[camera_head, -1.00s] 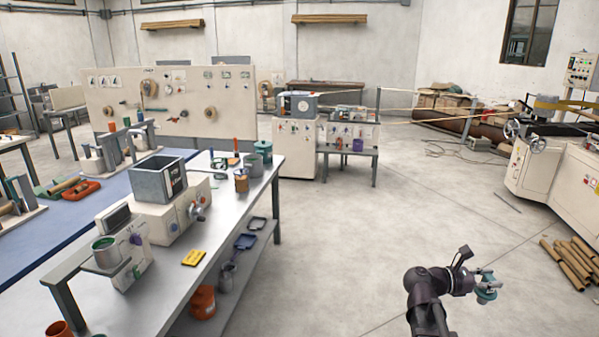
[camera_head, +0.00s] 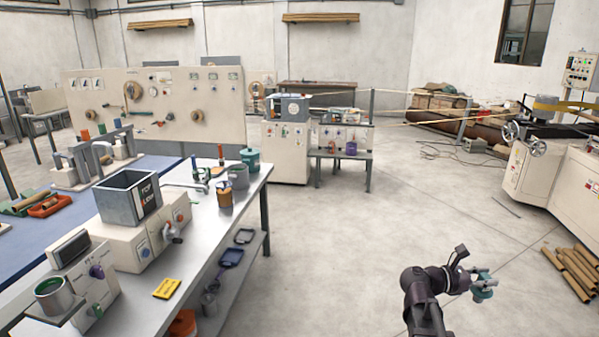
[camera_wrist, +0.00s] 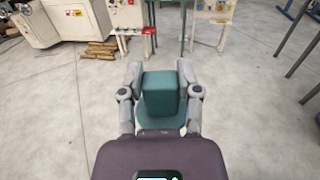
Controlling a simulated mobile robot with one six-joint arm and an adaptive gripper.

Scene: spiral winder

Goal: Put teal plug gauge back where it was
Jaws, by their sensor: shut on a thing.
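My gripper (camera_head: 481,279) is at the lower right in the head view, over open floor and well apart from the bench. It is shut on the teal plug gauge (camera_head: 482,292). In the wrist view the teal plug gauge (camera_wrist: 160,97) shows a block-like teal body with a wider round part below it. The fingers of my gripper (camera_wrist: 160,85) press on it from both sides. Which place the gauge came from cannot be told from these frames.
A metal workbench (camera_head: 240,213) at left holds a grey open bin (camera_head: 127,199), a yellow block (camera_head: 167,288) and a teal lidded pot (camera_head: 250,160). A cream machine (camera_head: 555,185) and cardboard tubes (camera_head: 570,270) are at right. The floor between is clear.

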